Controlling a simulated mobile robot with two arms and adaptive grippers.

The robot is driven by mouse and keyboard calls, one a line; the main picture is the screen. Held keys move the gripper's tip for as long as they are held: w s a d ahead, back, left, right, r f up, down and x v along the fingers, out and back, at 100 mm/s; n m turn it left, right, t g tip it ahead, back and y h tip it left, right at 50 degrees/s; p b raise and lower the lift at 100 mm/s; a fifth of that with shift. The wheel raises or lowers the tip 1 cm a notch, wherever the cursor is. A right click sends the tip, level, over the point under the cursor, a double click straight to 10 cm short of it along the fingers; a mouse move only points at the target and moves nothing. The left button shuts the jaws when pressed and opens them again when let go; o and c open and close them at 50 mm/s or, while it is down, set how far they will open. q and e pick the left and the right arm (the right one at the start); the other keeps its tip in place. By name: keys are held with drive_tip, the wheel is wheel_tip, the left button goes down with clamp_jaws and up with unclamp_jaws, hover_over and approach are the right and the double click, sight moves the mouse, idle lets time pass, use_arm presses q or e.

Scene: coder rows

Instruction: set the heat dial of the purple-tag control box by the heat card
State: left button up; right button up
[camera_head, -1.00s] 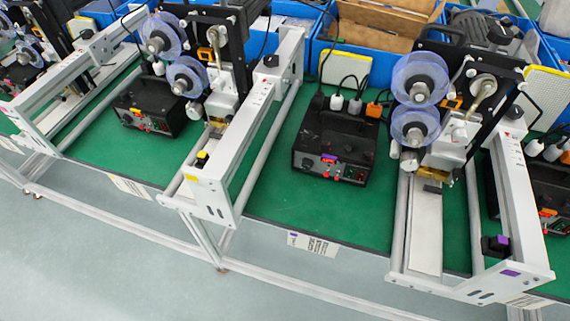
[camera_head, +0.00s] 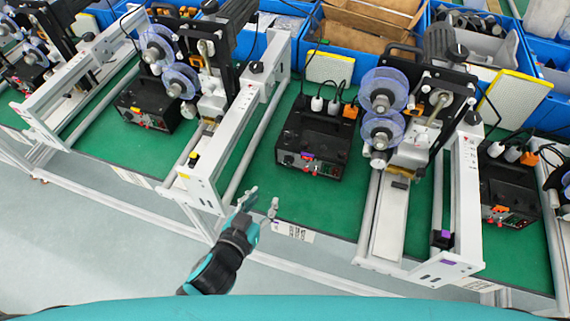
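The control box with a purple mark (camera_head: 315,145) is black and stands on the green bench top in the middle. Its front panel has small knobs, red and green parts and a purple tag (camera_head: 308,156); which knob is the heat dial is too small to tell. A white card with dark print (camera_head: 294,232) is on the bench's front edge below the box; its print is not readable. My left gripper (camera_head: 262,203) is open and empty. It is in front of and below the box, just left of the card, apart from the box. My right gripper is not in view.
Coder machines with blue reels (camera_head: 384,90) and white frames stand on both sides of the box. Another black control box with orange parts (camera_head: 508,190) is at right, one at left (camera_head: 146,104). Blue bins (camera_head: 380,45) line the back. Green bench before the box is clear.

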sight(287, 164)
use_arm(q)
drive_tip(key=p+x, duration=0.1)
drive_tip(key=x, duration=1.4)
drive_tip(key=shift+p, duration=0.35)
drive_tip(key=shift+w+d+f, duration=0.15)
drive_tip(key=shift+w+f, duration=0.05)
drive_tip(key=shift+w, duration=0.2)
clamp_jaws()
